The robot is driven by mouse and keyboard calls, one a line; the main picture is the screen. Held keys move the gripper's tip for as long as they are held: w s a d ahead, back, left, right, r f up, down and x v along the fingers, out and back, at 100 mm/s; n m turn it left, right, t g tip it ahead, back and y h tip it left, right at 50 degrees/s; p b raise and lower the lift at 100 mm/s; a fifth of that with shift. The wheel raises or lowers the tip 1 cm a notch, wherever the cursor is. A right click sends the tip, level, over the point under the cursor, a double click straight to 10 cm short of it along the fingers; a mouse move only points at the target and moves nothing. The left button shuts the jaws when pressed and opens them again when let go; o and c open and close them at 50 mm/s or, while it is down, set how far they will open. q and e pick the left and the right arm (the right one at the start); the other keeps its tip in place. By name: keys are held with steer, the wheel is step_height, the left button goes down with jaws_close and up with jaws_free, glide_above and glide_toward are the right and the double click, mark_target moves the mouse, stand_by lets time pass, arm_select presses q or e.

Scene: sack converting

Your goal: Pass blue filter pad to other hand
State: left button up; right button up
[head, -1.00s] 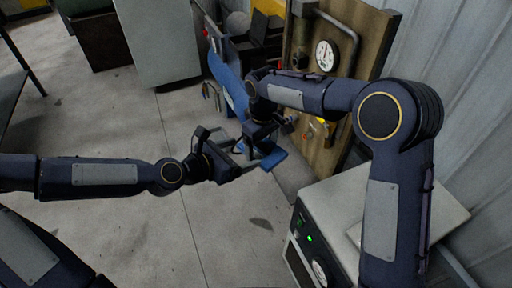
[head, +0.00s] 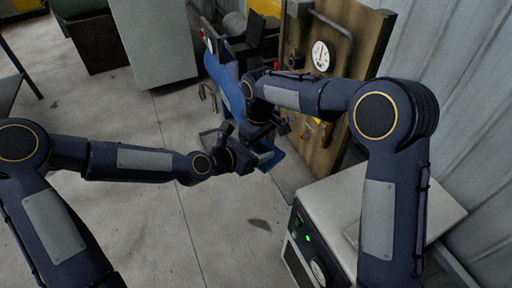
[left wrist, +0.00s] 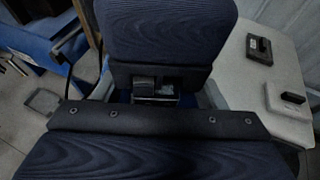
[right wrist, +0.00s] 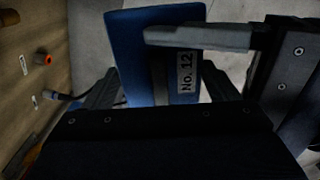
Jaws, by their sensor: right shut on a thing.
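The blue filter pad (right wrist: 130,58) carries a white "No. 12" label in the right wrist view. Its blue edge (head: 273,158) shows below the grippers in the head view. My right gripper (right wrist: 160,85) is shut on the pad, with a finger on each side of it. My left gripper (head: 246,156) is close beside the right one. In the right wrist view, a grey finger of the left gripper crosses in front of the pad's upper part. Its other finger is hidden, so its opening cannot be told. In the left wrist view my right arm blocks most of the pad.
A wooden panel (head: 372,50) with a gauge and pipes stands behind the right arm. A grey cabinet (head: 318,195) with a green light stands at the lower right. A long blue thing (head: 228,78) stands behind the grippers. The concrete floor (head: 190,235) is clear at centre left.

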arm_select(q)
steer(key=shift+s+d, duration=0.1)
steer(key=shift+s, duration=0.05)
steer(key=c, duration=0.6)
arm_select(e)
steer(key=o, duration=0.9)
steer(key=shift+a, duration=0.15)
steer(key=shift+s+a, duration=0.1)
